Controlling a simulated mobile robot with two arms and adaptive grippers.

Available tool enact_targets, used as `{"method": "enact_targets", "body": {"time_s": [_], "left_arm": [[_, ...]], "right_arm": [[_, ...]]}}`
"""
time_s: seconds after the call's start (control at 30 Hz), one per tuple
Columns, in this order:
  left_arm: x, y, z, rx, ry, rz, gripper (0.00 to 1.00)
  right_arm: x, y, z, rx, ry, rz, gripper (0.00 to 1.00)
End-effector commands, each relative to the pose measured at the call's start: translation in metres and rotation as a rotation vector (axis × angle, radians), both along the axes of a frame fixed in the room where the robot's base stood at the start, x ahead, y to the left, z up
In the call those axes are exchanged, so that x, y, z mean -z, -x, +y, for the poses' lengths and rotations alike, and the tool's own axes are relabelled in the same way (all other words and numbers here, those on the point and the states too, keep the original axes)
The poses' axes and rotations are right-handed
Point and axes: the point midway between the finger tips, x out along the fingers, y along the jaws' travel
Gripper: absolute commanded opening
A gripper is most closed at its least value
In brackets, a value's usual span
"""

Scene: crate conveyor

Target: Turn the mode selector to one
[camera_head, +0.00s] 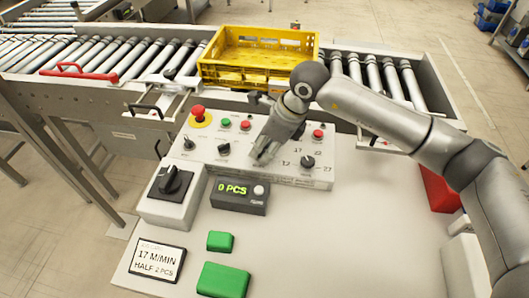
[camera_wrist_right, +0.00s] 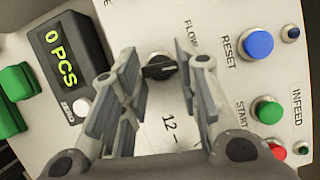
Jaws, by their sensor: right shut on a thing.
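The grey-white control panel (camera_head: 320,180) stands on the pale desk. My right gripper (camera_head: 264,157) is low over its middle and hides a knob there in the head view. In the right wrist view a black selector knob (camera_wrist_right: 159,68) is between the fingers of my right gripper, which is shut on it. The word FLOW is beside this knob; I see no readable MODE label. Other black knobs show in the head view, two left of my gripper (camera_head: 188,143) (camera_head: 224,149) and one to its right (camera_head: 308,162). My left gripper is out of view.
A red emergency button (camera_head: 198,113) and several small buttons line the panel's back. A rotary switch box (camera_head: 165,214) and a counter reading 0 PCS (camera_head: 222,207) stand in front. Green blocks (camera_head: 222,281) lie nearby. A yellow crate (camera_head: 235,74) sits on the conveyor behind.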

Motion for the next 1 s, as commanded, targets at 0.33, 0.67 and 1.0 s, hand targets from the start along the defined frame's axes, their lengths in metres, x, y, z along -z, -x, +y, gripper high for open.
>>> {"method": "enact_targets", "body": {"time_s": [0.33, 0.67, 1.0], "left_arm": [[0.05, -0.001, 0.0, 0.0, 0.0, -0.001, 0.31], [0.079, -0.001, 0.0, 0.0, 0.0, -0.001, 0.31], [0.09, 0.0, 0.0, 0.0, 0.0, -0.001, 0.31]], "right_arm": [[0.005, 0.002, 0.002, 0.317, -0.001, -0.004, 0.06], [0.003, 0.003, 0.003, 0.54, -0.001, -0.003, 0.06], [0.0, 0.004, 0.004, 0.635, -0.001, 0.0, 0.06]]}}
